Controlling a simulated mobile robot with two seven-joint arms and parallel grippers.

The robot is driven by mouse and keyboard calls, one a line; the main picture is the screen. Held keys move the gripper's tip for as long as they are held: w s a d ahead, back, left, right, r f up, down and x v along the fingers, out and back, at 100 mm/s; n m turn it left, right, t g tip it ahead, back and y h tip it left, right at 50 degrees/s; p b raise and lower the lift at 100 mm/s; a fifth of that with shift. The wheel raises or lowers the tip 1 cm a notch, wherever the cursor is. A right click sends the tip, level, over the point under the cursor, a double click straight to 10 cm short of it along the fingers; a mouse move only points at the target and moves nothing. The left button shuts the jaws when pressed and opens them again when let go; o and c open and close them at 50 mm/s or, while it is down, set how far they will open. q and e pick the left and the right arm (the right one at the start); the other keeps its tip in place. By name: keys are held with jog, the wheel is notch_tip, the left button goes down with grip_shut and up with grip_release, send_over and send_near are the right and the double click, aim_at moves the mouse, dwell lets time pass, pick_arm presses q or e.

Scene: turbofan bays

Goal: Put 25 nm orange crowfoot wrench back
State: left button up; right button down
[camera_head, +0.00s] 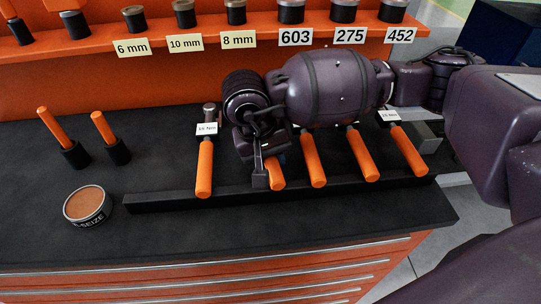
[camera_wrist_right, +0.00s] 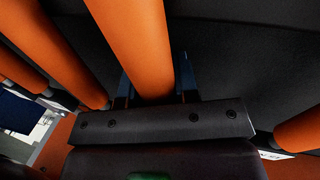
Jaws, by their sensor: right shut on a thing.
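Several orange-handled wrenches lie side by side in a rack on the black bench top. My right gripper (camera_head: 261,172) points down at the second handle from the left (camera_head: 276,178) and is shut on that orange-handled wrench. In the right wrist view its handle (camera_wrist_right: 138,40) runs between the two dark fingers (camera_wrist_right: 158,85). The wrench's head and label are hidden behind my arm, so I cannot tell its torque value. The leftmost wrench (camera_head: 205,168) and the rightmost wrench (camera_head: 408,150) have small white labels, too small to read surely. My left gripper is not in view.
A black rail (camera_head: 150,202) runs along the rack's front. Two orange-handled tools (camera_head: 103,127) stand in black holders at left, near a round tin (camera_head: 87,205). An orange shelf (camera_head: 90,47) with sockets and number labels is behind.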

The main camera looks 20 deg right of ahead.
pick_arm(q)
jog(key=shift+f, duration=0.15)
pick_arm(e)
jog(key=shift+f, duration=0.1)
jog(key=c, duration=0.8)
grip_release()
jog(key=v, duration=0.3)
jog(key=shift+r, duration=0.25)
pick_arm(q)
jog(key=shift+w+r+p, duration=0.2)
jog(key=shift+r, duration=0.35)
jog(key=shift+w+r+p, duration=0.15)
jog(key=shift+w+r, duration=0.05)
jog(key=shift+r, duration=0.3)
pick_arm(e)
jog(key=v, duration=0.7)
jog(key=shift+a+r, duration=0.1)
